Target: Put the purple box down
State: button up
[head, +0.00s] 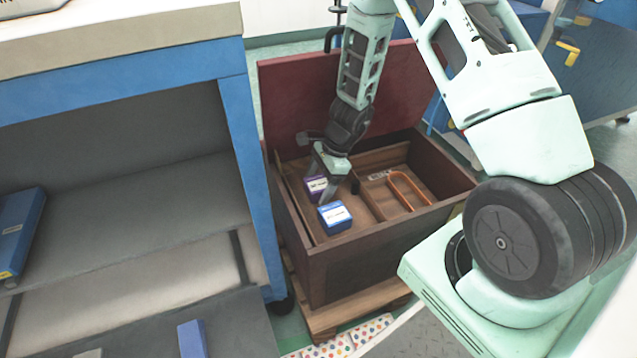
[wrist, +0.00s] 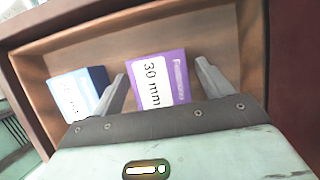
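The purple box (head: 316,184) is in the left compartment of the open wooden chest, beside a blue box (head: 334,217). In the wrist view the purple box (wrist: 158,80) shows a white "30 mm" label and lies between my fingers. My gripper (head: 322,176) points down into the compartment. In the wrist view my gripper (wrist: 160,72) is open, with a finger on each side of the purple box and a gap visible at the right finger. The blue box (wrist: 78,94) is just outside the left finger. The purple box's underside is hidden.
The wooden chest (head: 345,270) has its red lid (head: 285,100) raised at the back. Its right compartment holds an orange U-shaped item (head: 404,190). Divider walls stand close to my gripper. A blue-framed workbench (head: 240,150) stands at the left.

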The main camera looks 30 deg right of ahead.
jog(key=shift+d+r+p, duration=0.1)
jog(key=shift+r+p, duration=0.25)
jog(key=shift+r, duration=0.15)
jog(key=p+v, duration=0.3)
jog(key=v, duration=0.3)
jog(key=shift+d+r, duration=0.2)
jog(key=shift+r, duration=0.15)
